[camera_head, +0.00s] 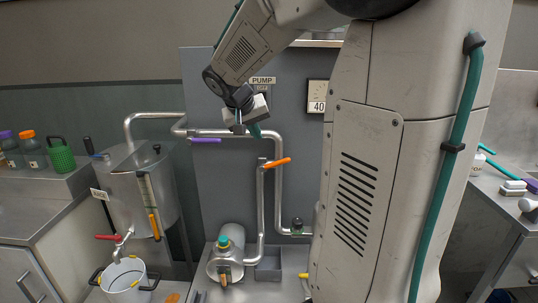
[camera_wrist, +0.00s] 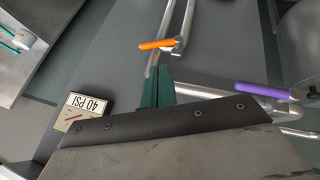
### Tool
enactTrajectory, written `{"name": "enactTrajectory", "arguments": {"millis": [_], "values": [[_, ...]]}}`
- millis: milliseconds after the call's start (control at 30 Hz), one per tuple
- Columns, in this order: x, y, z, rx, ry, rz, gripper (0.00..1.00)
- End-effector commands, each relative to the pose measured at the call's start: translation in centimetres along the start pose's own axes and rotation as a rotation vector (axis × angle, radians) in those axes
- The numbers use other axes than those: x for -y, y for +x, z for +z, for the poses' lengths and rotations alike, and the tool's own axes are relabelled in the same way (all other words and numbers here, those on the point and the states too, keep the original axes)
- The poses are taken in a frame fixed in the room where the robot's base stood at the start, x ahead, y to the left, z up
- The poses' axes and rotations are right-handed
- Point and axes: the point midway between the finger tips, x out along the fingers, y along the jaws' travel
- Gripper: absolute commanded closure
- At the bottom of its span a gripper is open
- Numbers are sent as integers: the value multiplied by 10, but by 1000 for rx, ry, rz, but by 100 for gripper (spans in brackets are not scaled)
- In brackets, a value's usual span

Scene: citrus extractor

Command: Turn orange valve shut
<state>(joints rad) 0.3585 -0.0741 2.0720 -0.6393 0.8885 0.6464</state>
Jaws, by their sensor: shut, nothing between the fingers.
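The orange valve handle (camera_head: 277,162) sits on a vertical silver pipe in front of the grey panel. It sticks out to the right of the pipe, tilted slightly up and roughly crosswise to it. In the wrist view the orange handle (camera_wrist: 158,44) lies just beyond my fingertips. My gripper (camera_head: 255,131) is shut and empty, above and a little left of the orange handle, with a gap between them. Its teal fingers also show in the wrist view (camera_wrist: 158,86), close together.
A purple handle (camera_head: 206,140) sits on the pipe left of my gripper. A 40 PSI gauge (camera_head: 318,100) hangs on the panel to the right.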

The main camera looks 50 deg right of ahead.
Motion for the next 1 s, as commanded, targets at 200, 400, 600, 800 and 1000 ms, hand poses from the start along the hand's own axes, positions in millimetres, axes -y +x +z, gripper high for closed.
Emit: {"name": "enactTrajectory", "arguments": {"millis": [200, 400, 600, 800, 1000], "values": [[-15, 46, -50, -50, 77, 65, 100], [-17, 64, -57, -59, 87, 74, 100], [-20, 102, -58, -56, 87, 74, 100], [-23, 145, -61, -56, 85, 73, 100], [-23, 170, -45, -58, 84, 72, 100]]}}
